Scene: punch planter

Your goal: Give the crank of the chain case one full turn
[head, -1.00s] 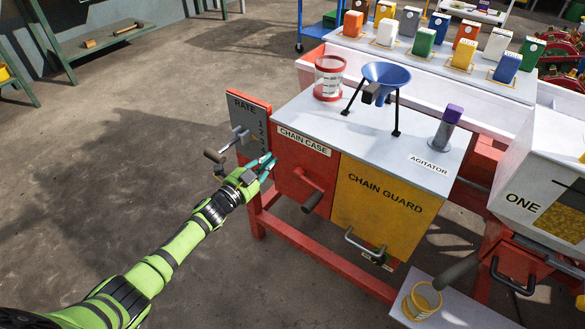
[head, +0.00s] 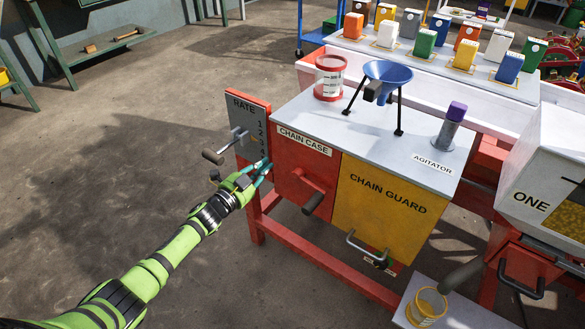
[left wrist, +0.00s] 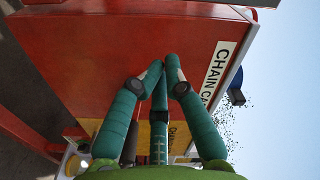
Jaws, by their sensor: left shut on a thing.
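The chain case (head: 298,163) is the red box left of the yellow chain guard. Its crank (head: 313,203) has a dark grip low on the red front. My left gripper (head: 264,168) is just left of the case, short of the crank. In the left wrist view, its teal fingers (left wrist: 164,66) are drawn together in front of the red face. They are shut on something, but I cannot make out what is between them. The crank's grip lies to the right of my fingers in the head view, clear of them. My right gripper is not in view.
The RATE panel (head: 247,128) and its lever with a dark handle (head: 212,157) are right behind my left gripper. A yellow chain guard (head: 385,205) adjoins the case. A yellow cup (head: 427,306) stands low at the right. The floor at left is clear.

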